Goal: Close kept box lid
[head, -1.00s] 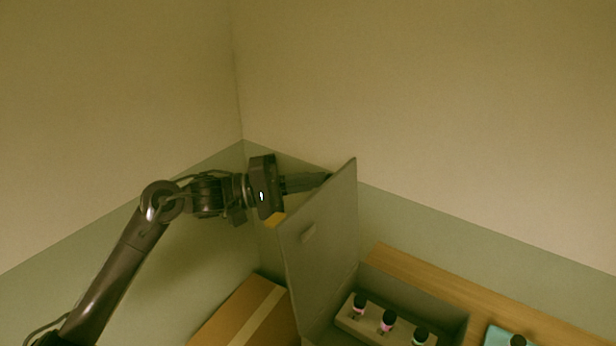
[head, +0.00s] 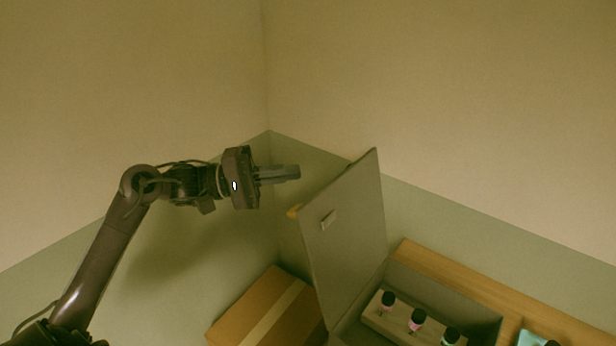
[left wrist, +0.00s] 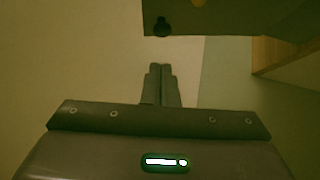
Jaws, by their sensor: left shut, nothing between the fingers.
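The grey box (head: 484,318) stands at the lower right of the head view, with several dark-capped bottles (head: 417,320) in an insert inside it. Its grey lid (head: 350,234) stands up steeply at the box's left side, with a small raised tab on the face I see. My left gripper (head: 299,172) is shut and empty, in the air to the left of the lid's upper part and apart from it. In the left wrist view the shut fingers (left wrist: 160,68) point toward a dark panel (left wrist: 230,18) at the top, probably the lid. My right gripper is not in view.
A brown cardboard carton (head: 250,305) with a pale tape strip sits left of the box. A wooden surface (head: 430,262) runs behind the box, and a light teal item (head: 532,339) shows at the lower right. Walls meet in a corner behind.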

